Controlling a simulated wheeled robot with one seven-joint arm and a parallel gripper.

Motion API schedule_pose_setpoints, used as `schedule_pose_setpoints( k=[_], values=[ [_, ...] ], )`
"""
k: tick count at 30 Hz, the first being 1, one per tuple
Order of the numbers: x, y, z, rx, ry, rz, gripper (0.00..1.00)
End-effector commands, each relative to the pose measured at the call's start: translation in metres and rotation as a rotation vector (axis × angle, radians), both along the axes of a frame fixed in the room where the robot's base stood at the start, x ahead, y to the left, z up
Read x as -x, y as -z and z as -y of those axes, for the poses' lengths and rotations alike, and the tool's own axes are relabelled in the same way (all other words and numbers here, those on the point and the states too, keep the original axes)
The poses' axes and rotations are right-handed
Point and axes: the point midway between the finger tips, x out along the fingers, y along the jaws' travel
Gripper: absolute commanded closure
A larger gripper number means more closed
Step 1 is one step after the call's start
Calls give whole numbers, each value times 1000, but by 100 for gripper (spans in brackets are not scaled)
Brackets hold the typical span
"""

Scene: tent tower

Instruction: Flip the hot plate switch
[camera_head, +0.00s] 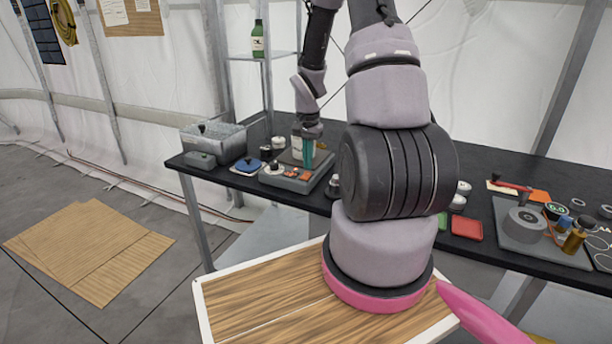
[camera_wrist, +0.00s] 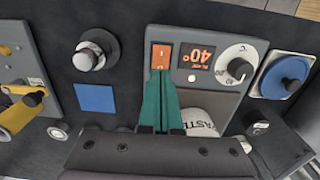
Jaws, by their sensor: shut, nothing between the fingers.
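The hot plate is a grey box with a front panel; it stands on the black bench in the head view (camera_head: 284,181) and fills the upper middle of the wrist view (camera_wrist: 224,92). Its panel has an orange switch (camera_wrist: 161,54), an orange display reading 40° (camera_wrist: 197,57) and a white-ringed black knob (camera_wrist: 237,68). My gripper, with teal fingers (camera_wrist: 162,78), is shut and empty. Its tips are at the near edge of the switch in the wrist view; I cannot tell if they touch. In the head view my gripper (camera_head: 309,162) points down over the hot plate.
A white labelled container (camera_wrist: 200,121) is beside my fingers. A blue round item on a pale base (camera_wrist: 288,77) lies right of the hot plate. A metal box (camera_head: 215,139) stands at the bench's left end.

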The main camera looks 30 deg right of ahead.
Motion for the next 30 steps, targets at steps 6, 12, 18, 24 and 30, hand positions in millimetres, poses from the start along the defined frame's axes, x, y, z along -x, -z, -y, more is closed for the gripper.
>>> schedule_pose_setpoints(
  k=[6, 12, 18, 24, 30],
  values=[
    [0, 0, 0, 0, 0, 0, 100],
    [0, 0, 0, 0, 0, 0, 100],
    [0, 2, 0, 0, 0, 0, 100],
    [0, 5, 0, 0, 0, 0, 100],
    [0, 8, 0, 0, 0, 0, 100]
  ],
)
